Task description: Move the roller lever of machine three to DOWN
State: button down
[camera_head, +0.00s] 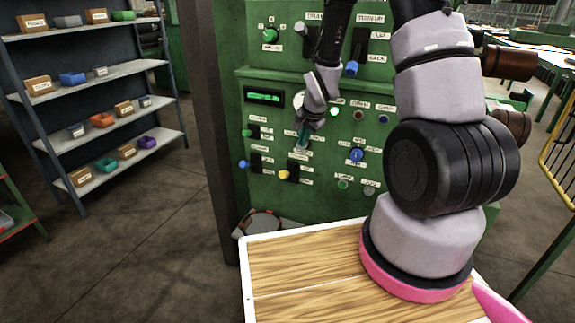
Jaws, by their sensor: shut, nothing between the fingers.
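A green machine panel (315,210) stands in front of me with several levers, knobs and lights. Its small labels are too blurred for me to tell which lever is the roller lever or whether this is machine three. Levers with a green knob (246,132), a blue knob (243,164) and a yellow knob (283,174) sit at the lower left of the panel. Another lever with a blue knob (352,68) is at the upper right, near an UP label. My gripper (302,138) is shut and empty at the panel's middle, above the yellow knob. Contact cannot be told.
A blue dial (356,155) and a green dial (270,35) are also on the panel. A wooden-topped surface (295,265) lies below my arm. A shelf rack (95,68) with small bins stands at the left. A yellow rail (562,150) is at the right. Floor between rack and panel is clear.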

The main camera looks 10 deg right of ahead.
jog(key=shift+w+f, duration=0.1)
jog(key=shift+f, duration=0.15)
send_over(288, 175)
jog(key=d, duration=0.3)
notch_tip(288, 175, down, 8)
jog(key=a+f, duration=0.1)
jog(key=f, duration=0.1)
jog(key=a+f, duration=0.1)
jog(key=shift+a+f, duration=0.15)
jog(key=shift+f, duration=0.25)
jog(key=shift+a, duration=0.1)
